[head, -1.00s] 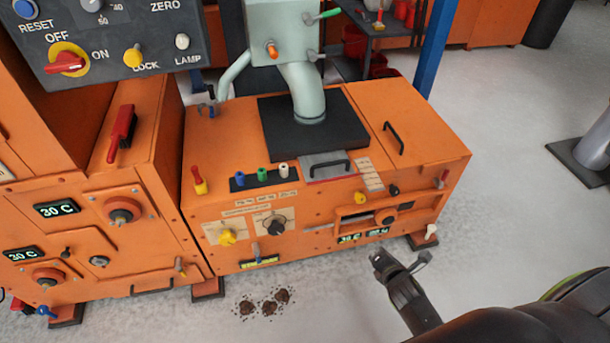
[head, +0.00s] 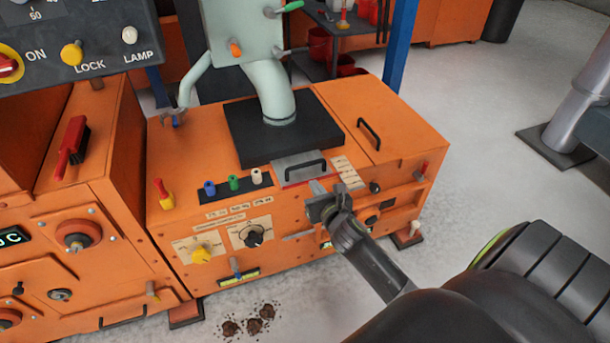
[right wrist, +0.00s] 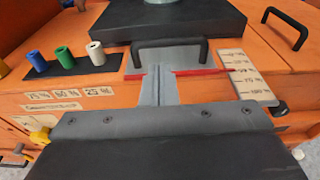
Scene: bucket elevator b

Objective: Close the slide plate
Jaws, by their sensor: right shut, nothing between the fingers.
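The slide plate (head: 291,160) is a grey plate with a black bar handle (head: 305,170), on top of the orange machine in front of a black square base. A red strip shows along its front. It also shows in the right wrist view (right wrist: 196,60), with its handle (right wrist: 170,46) upright across it. My right gripper (head: 319,188) is in front of the handle, near the machine's front top edge. Its fingers (right wrist: 158,78) are shut and empty, pointing at the handle; I cannot tell whether they touch the plate. My left gripper is not in view.
A label with percent marks (right wrist: 244,72) lies right of the plate. Blue, green and white pegs (head: 234,184) stand to its left. A pale green pipe (head: 275,95) rises from the black base (head: 245,140). Another black handle (head: 369,133) is on the right lid.

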